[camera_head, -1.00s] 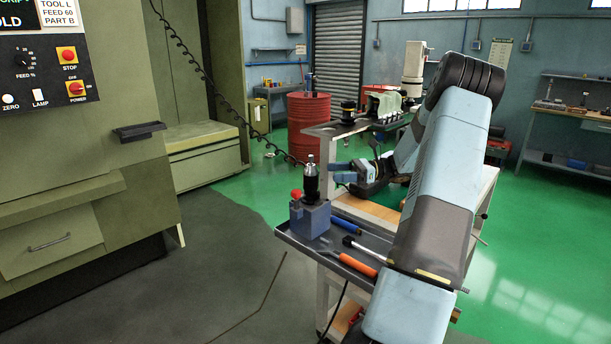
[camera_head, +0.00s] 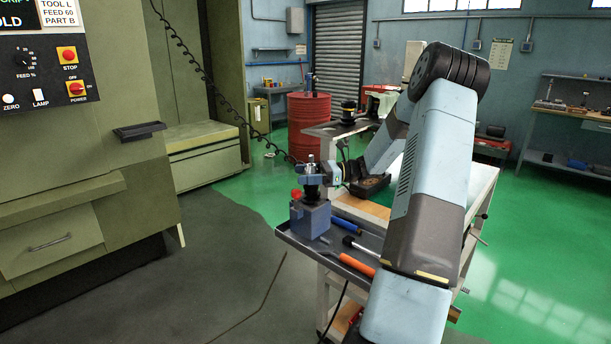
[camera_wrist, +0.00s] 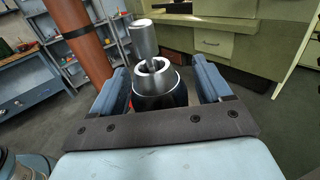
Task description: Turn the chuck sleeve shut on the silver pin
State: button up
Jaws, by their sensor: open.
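The silver pin (camera_wrist: 144,40) stands in the silver ring of the chuck in the wrist view, with a dark gap visible beside it. Its top also shows above my gripper in the head view (camera_head: 310,158). The dark chuck sleeve (camera_wrist: 160,98) is below the ring, between my two blue fingers. My gripper (camera_wrist: 160,80) is open, one finger on each side of the sleeve, with some room visible at both sides. In the head view my gripper (camera_head: 312,177) hides most of the sleeve. The blue-grey block (camera_head: 310,218) holds the chuck upright on the cart tray.
An orange-handled tool (camera_head: 357,266) and a black-and-silver tool (camera_head: 360,246) lie on the tray (camera_head: 325,262). A red drum (camera_head: 309,122) stands behind. The green machine (camera_head: 80,190) is at left.

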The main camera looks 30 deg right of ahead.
jog(key=c, duration=1)
jog(key=shift+t, duration=0.3)
jog(key=m+t+h, duration=0.4)
jog(key=t, duration=0.1)
jog(key=m+t+h, duration=0.2)
jog(key=shift+w+d+m+t, duration=0.25)
jog(key=shift+w+m+t, duration=0.05)
jog(key=shift+t, duration=0.1)
jog(key=shift+w+d+m+t+h, duration=0.15)
jog(key=shift+m+t+h, duration=0.45)
jog(key=shift+m+h, duration=0.55)
jog(key=shift+d+m+t+h, duration=0.15)
jog(key=shift+m+t+h, duration=0.5)
jog(key=shift+h, duration=0.8)
jog(key=shift+w+d+m+t+h, duration=0.15)
jog(key=shift+m+t+h, duration=0.4)
jog(key=shift+m+h, duration=0.6)
jog(key=shift+s+h, duration=0.1)
jog(key=shift+h, duration=0.25)
jog(key=o, duration=1)
